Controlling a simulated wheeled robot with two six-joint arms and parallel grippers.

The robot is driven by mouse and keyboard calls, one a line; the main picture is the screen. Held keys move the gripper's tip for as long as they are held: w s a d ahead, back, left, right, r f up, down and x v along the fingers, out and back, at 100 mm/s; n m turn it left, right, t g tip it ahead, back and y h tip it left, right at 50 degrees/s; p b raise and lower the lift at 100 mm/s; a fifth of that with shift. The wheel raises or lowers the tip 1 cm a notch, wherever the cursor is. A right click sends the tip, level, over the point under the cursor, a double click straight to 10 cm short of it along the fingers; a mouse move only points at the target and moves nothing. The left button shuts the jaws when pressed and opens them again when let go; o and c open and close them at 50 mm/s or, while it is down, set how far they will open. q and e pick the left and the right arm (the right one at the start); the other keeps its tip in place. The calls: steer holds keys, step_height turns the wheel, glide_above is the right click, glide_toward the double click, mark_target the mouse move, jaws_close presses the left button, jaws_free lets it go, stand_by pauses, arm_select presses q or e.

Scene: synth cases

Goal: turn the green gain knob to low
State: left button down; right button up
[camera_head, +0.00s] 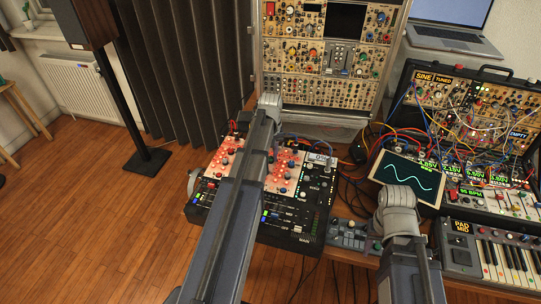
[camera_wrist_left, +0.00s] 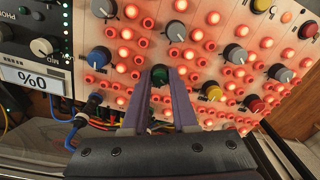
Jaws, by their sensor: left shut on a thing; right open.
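A green knob (camera_wrist_left: 159,75) is on the pale panel (camera_wrist_left: 205,15) with many glowing red buttons, in the left wrist view. My left gripper (camera_wrist_left: 160,82) has its two purple-grey fingertips on either side of this knob and is shut on it. The fingers hide part of its sides, and I cannot read its pointer or label. In the head view, my left arm reaches over the red-lit mixer panel (camera_head: 285,172) and hides its gripper and the green knob. My right arm ends near the small screen, with its gripper hidden.
A small display (camera_wrist_left: 31,79) reads 0%, upside down in the wrist view. A blue knob (camera_wrist_left: 101,56) and a grey knob (camera_wrist_left: 176,31) stand close to the held knob. Cables run beside the panel. An oscilloscope screen (camera_head: 404,180) and keyboard (camera_head: 497,258) are at right.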

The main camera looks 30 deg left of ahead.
mark_target(271, 158)
arm_select(q)
steer(key=c, duration=0.7)
jaws_free()
steer(key=shift+r, duration=0.15)
step_height(271, 158, up, 8)
steer(key=p, duration=0.8)
steer(key=shift+f, duration=0.2)
steer(key=shift+d, duration=0.1)
